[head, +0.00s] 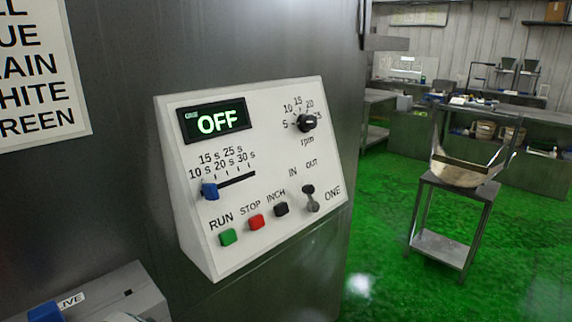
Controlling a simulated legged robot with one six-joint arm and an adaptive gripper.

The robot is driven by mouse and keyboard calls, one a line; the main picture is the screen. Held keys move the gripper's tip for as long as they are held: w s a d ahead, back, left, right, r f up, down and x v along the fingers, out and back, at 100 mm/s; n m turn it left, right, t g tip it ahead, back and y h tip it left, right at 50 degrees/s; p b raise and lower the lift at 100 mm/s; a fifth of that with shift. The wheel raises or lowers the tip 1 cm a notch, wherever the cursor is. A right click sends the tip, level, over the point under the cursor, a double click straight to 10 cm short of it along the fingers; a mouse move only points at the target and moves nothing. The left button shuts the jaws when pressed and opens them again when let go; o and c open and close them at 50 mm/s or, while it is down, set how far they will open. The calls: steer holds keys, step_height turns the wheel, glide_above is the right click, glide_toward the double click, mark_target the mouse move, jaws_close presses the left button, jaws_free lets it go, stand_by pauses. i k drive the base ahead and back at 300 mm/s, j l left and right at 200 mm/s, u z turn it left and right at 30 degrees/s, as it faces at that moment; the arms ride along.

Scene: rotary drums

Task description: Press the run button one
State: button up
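A white sloped control panel (275,157) labelled ONE is fixed to a dark metal cabinet in the head view. Its green RUN button (227,237) sits at the lower left of the panel, under the word RUN. A red STOP button (256,222) and a black INCH button (281,209) are to its right. The display (215,121) reads OFF in bright letters on a dark screen. My gripper is not in view, and nothing covers the buttons.
The panel also carries a blue slider (209,191), a black rpm knob (307,123) and an IN/OUT lever (310,197). A grey box (140,286) marked LIVE juts out at lower left. A metal stand (443,245) is on the green floor at right.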

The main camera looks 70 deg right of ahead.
mark_target(229, 237)
steer(key=z, duration=2.05)
